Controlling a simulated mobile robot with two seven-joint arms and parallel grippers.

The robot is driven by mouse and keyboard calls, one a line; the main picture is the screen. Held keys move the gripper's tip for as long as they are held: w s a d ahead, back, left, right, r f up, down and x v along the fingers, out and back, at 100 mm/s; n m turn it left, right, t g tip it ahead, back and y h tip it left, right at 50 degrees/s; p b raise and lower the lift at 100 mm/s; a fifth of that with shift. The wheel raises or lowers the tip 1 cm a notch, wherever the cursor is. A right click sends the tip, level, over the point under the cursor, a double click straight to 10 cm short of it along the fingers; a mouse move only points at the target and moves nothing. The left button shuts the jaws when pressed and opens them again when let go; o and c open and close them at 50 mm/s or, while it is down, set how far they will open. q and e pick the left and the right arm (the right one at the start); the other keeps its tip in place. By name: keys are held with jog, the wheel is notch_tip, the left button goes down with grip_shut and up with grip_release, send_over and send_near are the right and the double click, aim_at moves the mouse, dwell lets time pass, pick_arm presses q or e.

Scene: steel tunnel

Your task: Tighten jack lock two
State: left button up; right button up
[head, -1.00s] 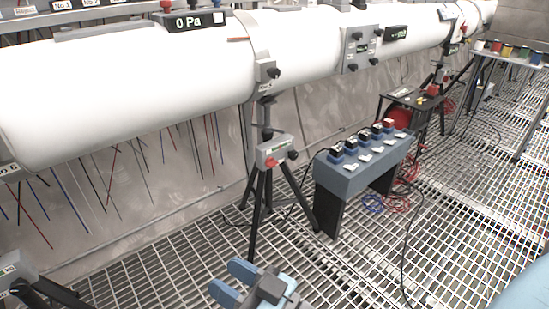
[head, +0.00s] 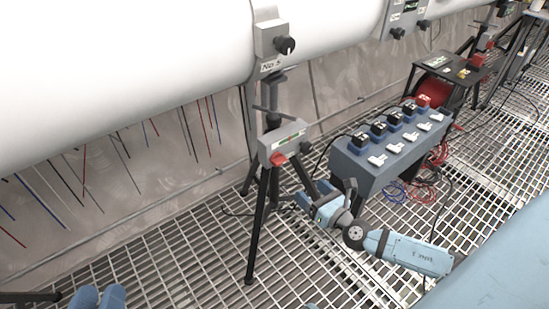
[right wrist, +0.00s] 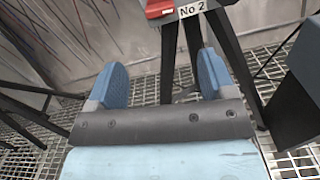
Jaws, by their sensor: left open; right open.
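The jack is a black tripod (head: 262,215) with a grey lock box (head: 282,141) under the white tube. In the right wrist view a label reading No 2 (right wrist: 195,8) and a red part (right wrist: 158,9) show at the top edge, beyond the fingers. My right gripper (head: 313,195) is open and empty, below and right of the box, apart from it. It also shows in the right wrist view (right wrist: 165,80). My left gripper (head: 99,298) is open at the bottom left, partly cut off.
A blue-grey bench (head: 376,160) with several switch boxes stands close to the right of the tripod. Red and blue cables (head: 425,185) lie by it. The tube (head: 120,70) runs overhead with a No 5 clamp (head: 272,45). The grating floor is open at front left.

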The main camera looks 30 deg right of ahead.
aim_at(282, 164)
jog(key=w, duration=0.9)
jog(key=w+a, duration=0.1)
jog(key=w, duration=0.3)
jog(key=shift+w, duration=0.35)
jog(key=shift+c, duration=0.4)
jog(key=c, duration=0.9)
jog(key=shift+o, duration=0.2)
